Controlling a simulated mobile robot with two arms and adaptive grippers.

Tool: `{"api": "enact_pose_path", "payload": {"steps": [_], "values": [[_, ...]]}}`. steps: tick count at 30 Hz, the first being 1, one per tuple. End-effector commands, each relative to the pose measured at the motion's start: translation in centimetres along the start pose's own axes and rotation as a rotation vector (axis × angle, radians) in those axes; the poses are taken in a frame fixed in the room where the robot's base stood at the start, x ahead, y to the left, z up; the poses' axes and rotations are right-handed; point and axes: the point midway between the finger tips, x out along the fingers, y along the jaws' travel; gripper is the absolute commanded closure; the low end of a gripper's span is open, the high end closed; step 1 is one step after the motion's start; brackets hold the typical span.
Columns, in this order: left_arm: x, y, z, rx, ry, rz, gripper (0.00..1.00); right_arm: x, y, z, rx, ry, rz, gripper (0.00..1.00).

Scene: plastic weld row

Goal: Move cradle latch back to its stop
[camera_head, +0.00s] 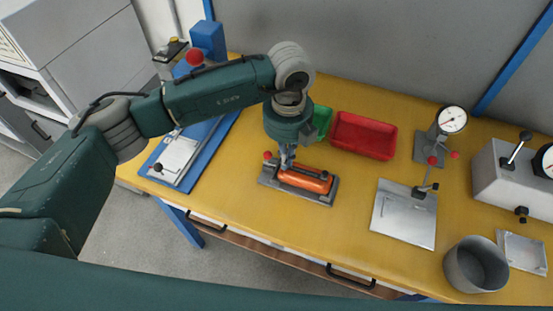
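The cradle (326,199) is a grey metal base on the yellow table, with an orange rounded part (305,179) lying in it. A small red knob (267,155) stands at the cradle's left end and looks like the latch handle. My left gripper (287,162) points down over the cradle's left end, just right of the red knob. Its fingers are small and partly overlap the cradle, so I cannot tell whether they are open or touch anything. The latch's lower part is hidden or too small to make out. My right gripper is not in view.
A red bin (363,136) and a green bin (322,122) stand behind the cradle. A metal plate fixture (404,220), a dial gauge stand (440,135) and a grey cup (475,266) are to the right. A blue fixture (178,166) is left. The table in front is clear.

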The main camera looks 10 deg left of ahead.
Motion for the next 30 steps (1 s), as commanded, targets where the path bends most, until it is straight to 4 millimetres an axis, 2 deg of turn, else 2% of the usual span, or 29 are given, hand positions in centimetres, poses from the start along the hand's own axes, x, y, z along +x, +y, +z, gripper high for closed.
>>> {"api": "enact_pose_path", "payload": {"steps": [5, 22, 30], "values": [[-0.9, 0.0, 0.0, -0.001, -0.001, 0.000, 1.00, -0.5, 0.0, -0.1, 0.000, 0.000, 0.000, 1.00], [-6.6, 0.0, 0.0, -0.001, -0.001, -0.001, 1.00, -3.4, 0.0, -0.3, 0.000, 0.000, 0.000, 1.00], [-7.0, 0.0, 0.0, -0.001, 0.000, 0.000, 1.00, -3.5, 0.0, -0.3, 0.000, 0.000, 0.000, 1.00]]}}
